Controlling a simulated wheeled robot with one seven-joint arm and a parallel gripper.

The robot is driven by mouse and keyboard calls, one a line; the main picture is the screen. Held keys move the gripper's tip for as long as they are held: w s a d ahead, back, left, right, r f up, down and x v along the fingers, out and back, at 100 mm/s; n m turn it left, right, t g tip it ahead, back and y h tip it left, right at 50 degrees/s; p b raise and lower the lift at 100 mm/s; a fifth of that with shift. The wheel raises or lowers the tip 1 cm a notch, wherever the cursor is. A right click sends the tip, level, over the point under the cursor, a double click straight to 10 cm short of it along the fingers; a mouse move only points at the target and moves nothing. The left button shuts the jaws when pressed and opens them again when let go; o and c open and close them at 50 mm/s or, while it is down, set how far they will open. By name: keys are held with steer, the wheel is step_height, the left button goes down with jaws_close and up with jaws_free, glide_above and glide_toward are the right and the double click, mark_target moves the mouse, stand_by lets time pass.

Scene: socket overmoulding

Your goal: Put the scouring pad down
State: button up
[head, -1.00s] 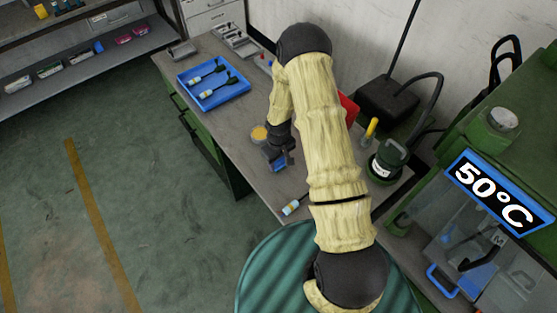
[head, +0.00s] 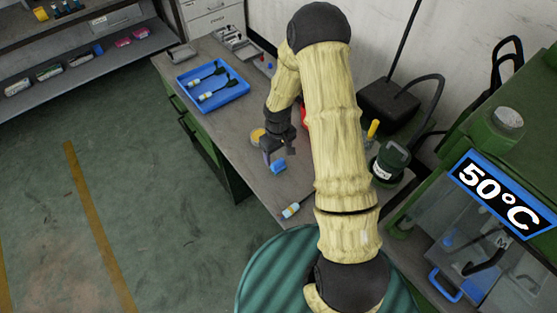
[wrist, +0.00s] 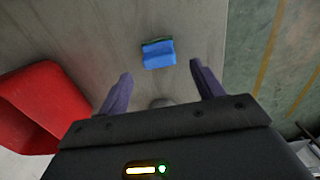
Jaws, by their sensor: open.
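The scouring pad (head: 278,167), blue with a green face, lies on the grey workbench (head: 236,146) near its front edge. It also shows in the wrist view (wrist: 158,54), ahead of the fingertips and apart from them. My gripper (head: 279,152) is just beside the pad, on its far side in the head view. In the wrist view my gripper (wrist: 161,70) has its two fingers spread wide with nothing between them.
A red bin (wrist: 40,105) stands close to my gripper at left in the wrist view. A yellow round tub (head: 257,134), a small bottle (head: 291,210) and a blue tray (head: 212,86) with brush-like tools are on the bench. The bench's front edge is close to the pad.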

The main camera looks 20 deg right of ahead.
mark_target(278, 162)
step_height(278, 162, up, 6)
steer(key=shift+b, duration=0.45)
steer(key=shift+s, duration=0.1)
steer(key=s+r+m+t, duration=0.2)
steer(key=s+r+m, duration=0.2)
steer(key=s+r, duration=1.1)
steer(key=shift+s+r+m+t, duration=0.2)
steer(key=shift+s+m+t, duration=0.1)
steer(key=shift+s, duration=0.3)
steer(key=shift+d, duration=0.1)
stand_by(0.4)
